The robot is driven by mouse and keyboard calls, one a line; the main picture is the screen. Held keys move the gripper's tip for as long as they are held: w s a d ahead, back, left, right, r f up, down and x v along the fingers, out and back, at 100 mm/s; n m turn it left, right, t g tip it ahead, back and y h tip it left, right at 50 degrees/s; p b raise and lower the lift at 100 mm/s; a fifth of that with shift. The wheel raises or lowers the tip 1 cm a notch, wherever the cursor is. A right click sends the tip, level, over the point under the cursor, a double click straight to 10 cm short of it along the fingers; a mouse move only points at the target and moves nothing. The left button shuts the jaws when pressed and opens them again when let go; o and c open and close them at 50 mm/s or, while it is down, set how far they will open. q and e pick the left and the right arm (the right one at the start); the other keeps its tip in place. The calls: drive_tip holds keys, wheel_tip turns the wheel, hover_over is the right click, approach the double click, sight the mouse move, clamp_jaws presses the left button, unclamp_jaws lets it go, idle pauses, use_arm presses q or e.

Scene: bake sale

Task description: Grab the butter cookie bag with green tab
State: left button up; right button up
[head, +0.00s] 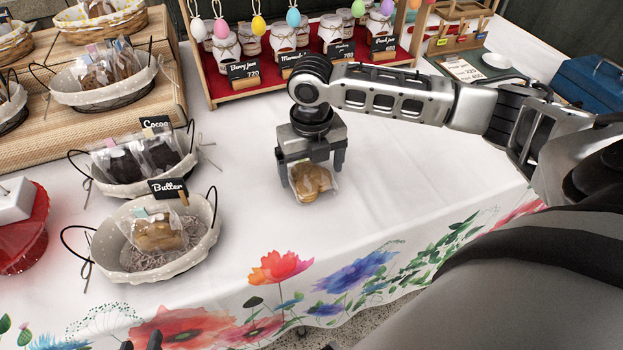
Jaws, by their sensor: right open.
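My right gripper (311,160) points down over the white tablecloth with its fingers apart. A clear bag of golden-brown cookies (312,182) lies between and just below these fingers; its top and any tab are hidden by the gripper. The butter basket (196,252), a lined oval wire basket with a "Butter" sign (167,187), stands at the left. A clear butter cookie bag (158,235) sits in it, with a pale, greenish tab at its top left. Dark tips of what seems my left gripper (140,344) show at the bottom edge; their opening is unclear.
The cocoa basket (186,171) stands behind the butter basket. A wooden jam rack (212,94) with hanging eggs stands at the back, close behind my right gripper. A red stand (38,235) is at the far left. The cloth between butter basket and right gripper is clear.

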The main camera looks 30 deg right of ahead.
wheel_tip(320, 180, down, 2)
drive_tip(key=shift+f, duration=0.15)
drive_tip(key=c, duration=0.8)
